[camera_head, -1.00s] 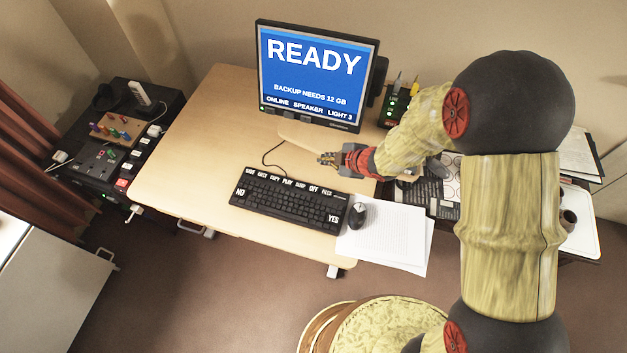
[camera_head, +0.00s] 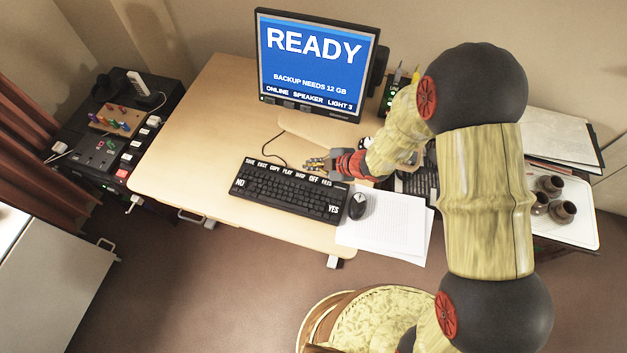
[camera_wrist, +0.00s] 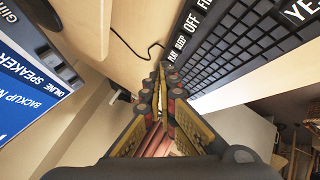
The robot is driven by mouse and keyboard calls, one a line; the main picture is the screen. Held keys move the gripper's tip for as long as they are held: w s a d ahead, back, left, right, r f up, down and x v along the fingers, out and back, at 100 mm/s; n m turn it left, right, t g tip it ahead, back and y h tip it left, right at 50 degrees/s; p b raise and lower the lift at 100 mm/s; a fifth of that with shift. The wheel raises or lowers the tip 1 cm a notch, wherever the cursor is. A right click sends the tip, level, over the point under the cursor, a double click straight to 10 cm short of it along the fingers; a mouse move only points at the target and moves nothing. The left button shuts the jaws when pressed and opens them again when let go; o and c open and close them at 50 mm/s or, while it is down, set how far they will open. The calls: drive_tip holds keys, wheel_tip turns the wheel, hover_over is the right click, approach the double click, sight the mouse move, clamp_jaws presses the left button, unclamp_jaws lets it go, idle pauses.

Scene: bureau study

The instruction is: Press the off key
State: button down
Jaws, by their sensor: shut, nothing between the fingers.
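The black keyboard (camera_head: 290,197) lies on the desk in front of the monitor, with white labels along its top row. The off key (camera_head: 313,179) is in that row, right of the middle; its label also shows in the wrist view (camera_wrist: 192,23). My gripper (camera_head: 312,164) is shut and empty, just behind the top row near the off key. In the wrist view my closed fingertips (camera_wrist: 161,72) point toward the left part of the label row. I cannot tell how high the tips are above the desk or keys.
The monitor (camera_head: 316,62) reads READY and stands behind my gripper. A mouse (camera_head: 357,205) and papers (camera_head: 388,225) lie right of the keyboard. A dark cabinet with switches (camera_head: 110,135) stands at the left. The desk's left part is clear.

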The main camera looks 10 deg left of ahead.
sight(313, 181)
drive_tip(key=shift+f+b, duration=2.5)
drive_tip(key=shift+f, duration=0.9)
drive_tip(key=shift+f, duration=0.15)
drive_tip(key=shift+f, duration=0.25)
drive_tip(key=shift+f+b, duration=0.5)
drive_tip(key=shift+b, duration=0.05)
drive_tip(key=shift+r, duration=0.2)
drive_tip(key=shift+r+p, duration=0.75)
drive_tip(key=shift+p, duration=0.1)
wheel_tip(313, 181, up, 5)
drive_tip(key=p, duration=0.4)
